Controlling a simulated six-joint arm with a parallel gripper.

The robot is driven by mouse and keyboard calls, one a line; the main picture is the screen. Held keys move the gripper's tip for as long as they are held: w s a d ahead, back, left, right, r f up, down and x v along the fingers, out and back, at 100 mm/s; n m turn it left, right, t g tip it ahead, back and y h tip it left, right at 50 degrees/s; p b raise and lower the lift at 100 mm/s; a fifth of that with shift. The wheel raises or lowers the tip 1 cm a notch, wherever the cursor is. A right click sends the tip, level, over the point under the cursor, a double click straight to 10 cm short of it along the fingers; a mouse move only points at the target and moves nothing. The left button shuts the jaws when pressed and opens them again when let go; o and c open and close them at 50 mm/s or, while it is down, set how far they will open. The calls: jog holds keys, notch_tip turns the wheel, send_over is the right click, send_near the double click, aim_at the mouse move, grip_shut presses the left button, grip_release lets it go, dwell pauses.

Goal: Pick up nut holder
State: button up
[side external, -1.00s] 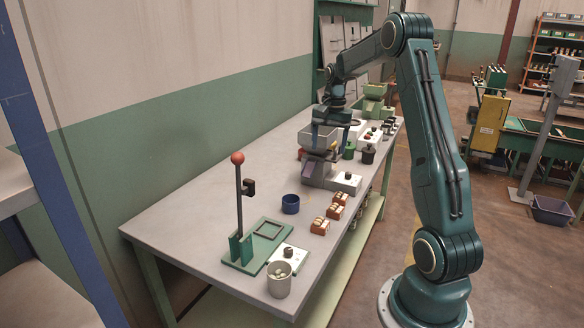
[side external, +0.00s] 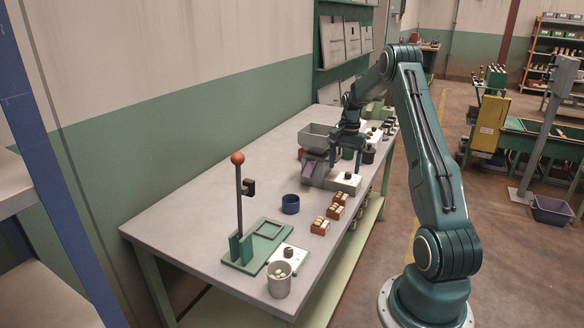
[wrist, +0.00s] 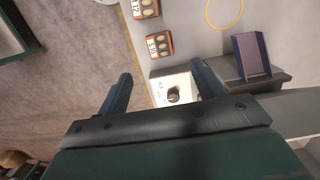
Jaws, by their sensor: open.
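Several cups that could be the nut holder stand on the bench in the side view. A grey cup (side external: 279,284) with pale pieces inside is at the near corner. An empty-looking blue cup (side external: 290,204) is at mid-bench. A dark pot (side external: 368,155) is farther back, beyond my gripper. My gripper (side external: 346,168) is open and empty, pointing down above a white switch box (side external: 345,183) beside a grey hopper (side external: 319,138). In the wrist view, my gripper (wrist: 163,86) has its fingers wide apart, with the switch box (wrist: 173,92) below and between them.
The hopper's chute (wrist: 251,55) is close right of the fingers in the wrist view. A green stand with a red-topped post (side external: 239,200) rises near the grey cup. The left of the bench is clear.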

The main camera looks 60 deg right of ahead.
send_over(341, 196)
jog(key=shift+w+d+f, duration=0.1)
jog(key=shift+d+f, duration=0.05)
jog(key=shift+f, duration=1.35)
jog(key=shift+d+f, duration=0.15)
jog(key=shift+f, duration=1.3)
jog(key=shift+f, duration=0.1)
jog(key=shift+a+f, duration=0.15)
jog(key=shift+f, duration=1.1)
jog(key=shift+a+f, duration=0.1)
jog(key=shift+f, duration=1.1)
jog(key=shift+c, duration=0.2)
jog(key=c, duration=1.1)
